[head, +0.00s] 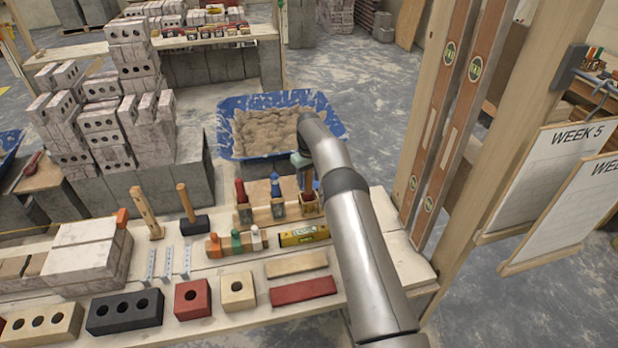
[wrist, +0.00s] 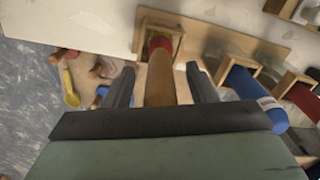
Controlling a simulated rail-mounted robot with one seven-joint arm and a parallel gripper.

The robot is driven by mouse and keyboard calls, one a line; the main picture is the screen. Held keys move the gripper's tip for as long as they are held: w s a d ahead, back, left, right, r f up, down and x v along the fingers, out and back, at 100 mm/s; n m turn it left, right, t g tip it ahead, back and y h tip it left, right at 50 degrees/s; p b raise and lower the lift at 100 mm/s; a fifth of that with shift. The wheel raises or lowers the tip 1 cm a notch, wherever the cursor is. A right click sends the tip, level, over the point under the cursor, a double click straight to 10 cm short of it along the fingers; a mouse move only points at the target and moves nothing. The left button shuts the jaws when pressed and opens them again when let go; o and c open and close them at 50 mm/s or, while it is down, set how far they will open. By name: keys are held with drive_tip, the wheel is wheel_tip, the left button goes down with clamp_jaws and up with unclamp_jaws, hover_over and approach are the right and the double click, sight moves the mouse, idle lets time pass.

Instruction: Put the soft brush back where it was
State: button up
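A brush-like tool with a brown wooden handle (wrist: 160,82) and a red collar stands in a small wooden holder (wrist: 178,30); its lower end is hidden, so I cannot confirm that it is the soft brush. In the head view, the brown handle (head: 308,184) rises from the rightmost holder box (head: 309,205). My gripper (wrist: 160,88) is open around the handle, with a dark finger on each side and visible gaps between. In the head view, my gripper (head: 302,163) is small and partly hidden by my arm.
A blue-handled tool (head: 275,188) and a red-handled tool (head: 241,192) stand in neighbouring holders. A blue mortar tub (head: 233,140) is behind. Upright long levels (head: 446,100) stand at the right.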

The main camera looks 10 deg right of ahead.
wheel_tip(320, 180, up, 9)
drive_tip(key=shift+r+b, duration=0.1)
drive_tip(key=shift+b, duration=0.25)
wheel_tip(320, 180, up, 9)
drive_tip(key=p, duration=0.6)
drive_tip(key=s+a+r+m, duration=0.1)
drive_tip(key=s+r, duration=1.2)
drive_tip(key=r, duration=0.1)
drive_tip(key=s+m, duration=0.2)
drive_tip(key=s, duration=2.2)
drive_tip(key=s+f, duration=0.3)
drive_tip(key=s, duration=0.4)
drive_tip(key=s+f+m, duration=0.1)
drive_tip(key=s+f, duration=0.2)
drive_tip(key=s, duration=0.4)
drive_tip(key=shift+s+d+t, duration=0.3)
drive_tip(key=shift+d+t, duration=0.1)
drive_tip(key=shift+d, duration=0.05)
drive_tip(key=shift+f, duration=0.1)
